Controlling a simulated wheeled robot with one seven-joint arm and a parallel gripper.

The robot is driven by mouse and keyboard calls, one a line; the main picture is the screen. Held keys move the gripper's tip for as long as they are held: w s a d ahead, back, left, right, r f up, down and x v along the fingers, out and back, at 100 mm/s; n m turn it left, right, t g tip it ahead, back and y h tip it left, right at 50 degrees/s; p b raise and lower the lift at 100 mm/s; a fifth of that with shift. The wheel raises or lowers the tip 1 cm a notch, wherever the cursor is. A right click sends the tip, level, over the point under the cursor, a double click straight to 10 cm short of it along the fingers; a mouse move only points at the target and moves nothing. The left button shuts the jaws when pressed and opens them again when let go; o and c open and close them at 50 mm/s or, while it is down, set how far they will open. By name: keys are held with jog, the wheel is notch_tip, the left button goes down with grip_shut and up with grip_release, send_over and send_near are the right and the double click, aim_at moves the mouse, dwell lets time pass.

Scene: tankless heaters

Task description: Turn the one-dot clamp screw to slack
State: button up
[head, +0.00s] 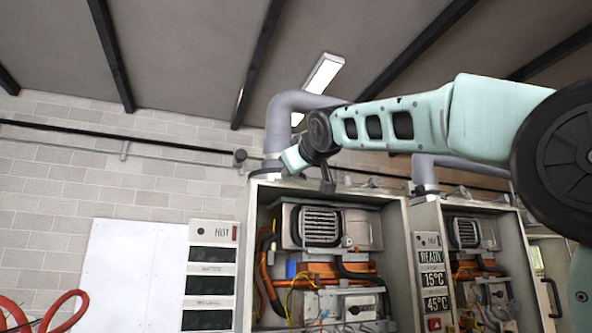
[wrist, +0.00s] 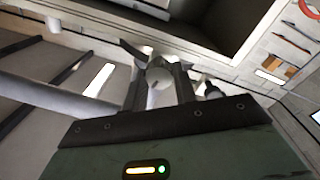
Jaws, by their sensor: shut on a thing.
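In the wrist view my gripper (wrist: 158,88) has its two dark fingers on either side of a pale round screw head (wrist: 158,77). The head has a short dark line on its face, and dark wing-like parts show behind it. No dots can be made out, so I cannot tell whether it is the one-dot screw. In the head view my gripper (head: 277,166) is small, at the foot of the grey flue pipe (head: 279,128) on top of the left heater (head: 393,232). The screw cannot be made out there.
The left heater stands open, with its burner box and wires showing. A panel with blank displays (head: 212,284) is on its left. A second open heater (head: 432,217) stands to the right, its display (head: 430,257) reading READY. Red hose (head: 62,312) lies at lower left.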

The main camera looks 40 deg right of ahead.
jog(key=shift+n, duration=0.3)
jog(key=o, duration=1)
jog(key=shift+b+v, duration=6.1)
jog(key=shift+v, duration=2.65)
